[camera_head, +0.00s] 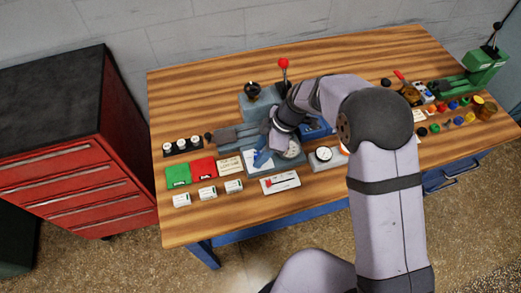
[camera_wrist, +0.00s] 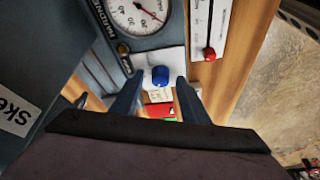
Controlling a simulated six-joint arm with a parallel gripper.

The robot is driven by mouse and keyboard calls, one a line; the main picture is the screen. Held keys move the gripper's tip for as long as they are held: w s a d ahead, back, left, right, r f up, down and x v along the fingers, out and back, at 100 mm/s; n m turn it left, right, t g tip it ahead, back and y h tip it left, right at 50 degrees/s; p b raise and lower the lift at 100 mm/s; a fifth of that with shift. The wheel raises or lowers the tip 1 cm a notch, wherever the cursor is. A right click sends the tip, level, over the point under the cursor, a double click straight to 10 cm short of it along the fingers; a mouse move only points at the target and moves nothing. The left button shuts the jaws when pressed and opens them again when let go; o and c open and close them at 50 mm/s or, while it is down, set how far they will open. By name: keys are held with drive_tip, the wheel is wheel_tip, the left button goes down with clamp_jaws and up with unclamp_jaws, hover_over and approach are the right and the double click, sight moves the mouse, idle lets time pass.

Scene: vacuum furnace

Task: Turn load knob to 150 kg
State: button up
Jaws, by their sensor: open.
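The load knob looks to be the round blue knob (camera_wrist: 160,76) on a white plate (camera_wrist: 172,60) of the grey-blue tester, in the wrist view. Its setting cannot be read. My gripper (camera_wrist: 158,86) is open, with one blue finger on each side of the knob; whether they touch it cannot be told. In the head view my gripper (camera_head: 262,157) points down at the tester's front and hides the knob. The tester's round dial (camera_wrist: 138,14) lies beside the plate, with a red needle; it also shows in the head view (camera_head: 293,149).
A white slider panel with a red knob (camera_wrist: 209,54) lies close to the plate. A small dark yellow-topped button (camera_wrist: 123,49) sits by the dial. Green (camera_head: 178,175) and red (camera_head: 203,168) boxes and several white blocks stand left on the wooden bench (camera_head: 350,62).

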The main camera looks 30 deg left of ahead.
drive_tip(key=shift+c, duration=0.5)
clamp_jaws()
